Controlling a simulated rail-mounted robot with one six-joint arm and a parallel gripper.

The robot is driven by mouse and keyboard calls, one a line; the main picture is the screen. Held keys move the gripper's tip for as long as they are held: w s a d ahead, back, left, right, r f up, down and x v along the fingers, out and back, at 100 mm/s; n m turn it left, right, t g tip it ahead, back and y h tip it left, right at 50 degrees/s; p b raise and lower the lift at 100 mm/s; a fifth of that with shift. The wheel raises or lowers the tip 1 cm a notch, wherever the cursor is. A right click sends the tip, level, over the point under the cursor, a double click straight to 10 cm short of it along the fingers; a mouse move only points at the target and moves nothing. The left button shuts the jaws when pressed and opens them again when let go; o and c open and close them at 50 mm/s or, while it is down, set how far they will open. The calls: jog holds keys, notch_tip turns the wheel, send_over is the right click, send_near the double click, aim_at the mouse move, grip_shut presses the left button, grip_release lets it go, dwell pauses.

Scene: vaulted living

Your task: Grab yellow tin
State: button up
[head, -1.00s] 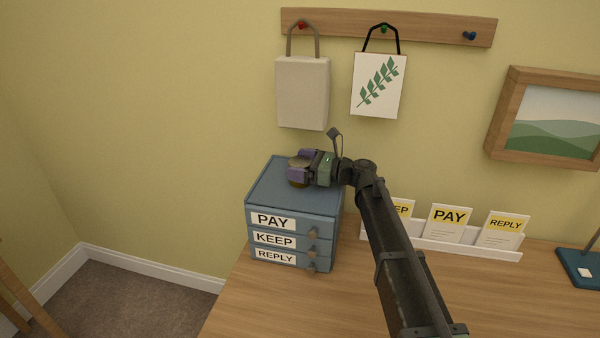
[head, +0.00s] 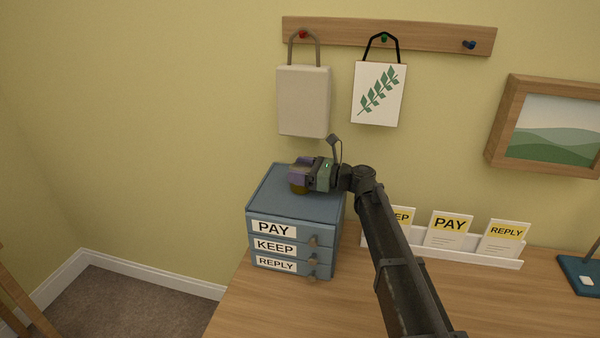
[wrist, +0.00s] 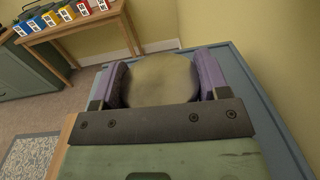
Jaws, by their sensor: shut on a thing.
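The yellow tin (wrist: 162,80) is between the two purple-lined fingers of my gripper (wrist: 160,84) in the wrist view, with a finger against each side. Its top looks round and dull yellow. In the head view my gripper (head: 301,175) is over the top of the blue drawer unit (head: 285,208), and only a small yellow-brown part of the tin (head: 299,188) shows below the fingers. I cannot tell whether the tin's base touches the unit's top.
The drawer unit has drawers labelled PAY, KEEP and REPLY. A white card rack (head: 455,249) stands on the desk (head: 300,310) to the right. Two bags (head: 303,102) hang from a peg rail (head: 390,35) above. Several coloured boxes (wrist: 62,16) sit on another table in the wrist view.

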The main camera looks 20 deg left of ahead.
aim_at(300, 167)
notch_tip(300, 167, up, 20)
jog(key=p, duration=1.9)
jog(key=shift+f, duration=0.15)
